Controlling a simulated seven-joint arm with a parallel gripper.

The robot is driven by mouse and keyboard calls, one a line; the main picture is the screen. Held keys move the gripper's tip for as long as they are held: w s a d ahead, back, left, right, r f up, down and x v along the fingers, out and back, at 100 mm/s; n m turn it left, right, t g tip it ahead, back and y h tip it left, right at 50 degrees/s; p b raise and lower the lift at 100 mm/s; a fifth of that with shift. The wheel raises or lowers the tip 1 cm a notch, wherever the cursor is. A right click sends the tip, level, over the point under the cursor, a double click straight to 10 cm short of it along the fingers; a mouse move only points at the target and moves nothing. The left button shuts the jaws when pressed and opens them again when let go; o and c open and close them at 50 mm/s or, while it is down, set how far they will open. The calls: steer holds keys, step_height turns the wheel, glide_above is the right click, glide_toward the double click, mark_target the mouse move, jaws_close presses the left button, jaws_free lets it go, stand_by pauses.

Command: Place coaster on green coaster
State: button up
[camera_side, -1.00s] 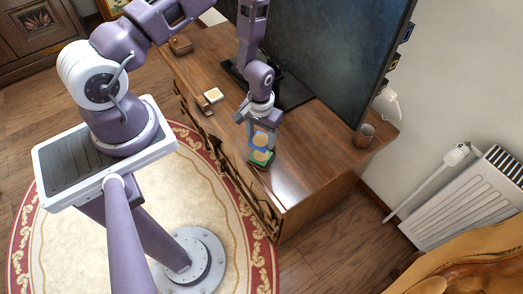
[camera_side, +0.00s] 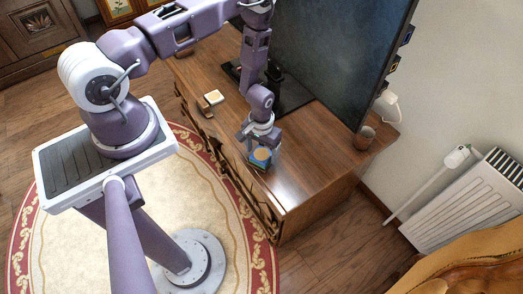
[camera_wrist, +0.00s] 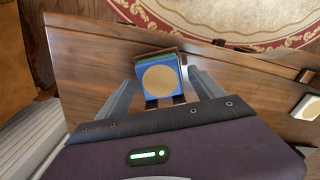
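A blue coaster (camera_wrist: 143,77) with a tan round centre (camera_wrist: 160,79) lies between my gripper's fingers (camera_wrist: 163,76). A strip of the green coaster (camera_wrist: 154,56) shows past its far edge in the wrist view, so the blue coaster is over it. I cannot tell whether they touch. In the side view my gripper (camera_side: 261,150) is low at the front of the wooden cabinet top, around the blue coaster (camera_side: 262,163). The fingertips flank the coaster closely. I cannot tell whether they press on it or stand slightly apart.
Another coaster with a pale top (camera_side: 214,97) lies farther left on the cabinet top (camera_side: 310,150). A television (camera_side: 330,50) stands along the back, and a brown cup (camera_side: 364,137) is at the right end. The cabinet's front edge is close to my gripper.

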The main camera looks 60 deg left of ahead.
step_height(320, 180, up, 12)
steer(key=f, duration=0.1)
step_height(320, 180, up, 23)
steer(key=m+t, duration=0.2)
glide_above(262, 154)
steer(key=w+d, duration=0.1)
steer(key=d, duration=0.1)
steer(key=s+d+r+m+t, duration=0.2)
steer(key=s+r+m+t, duration=0.1)
steer(key=s+r, duration=1.3)
steer(key=shift+s+d+t, duration=0.3)
steer(key=shift+s, duration=0.55)
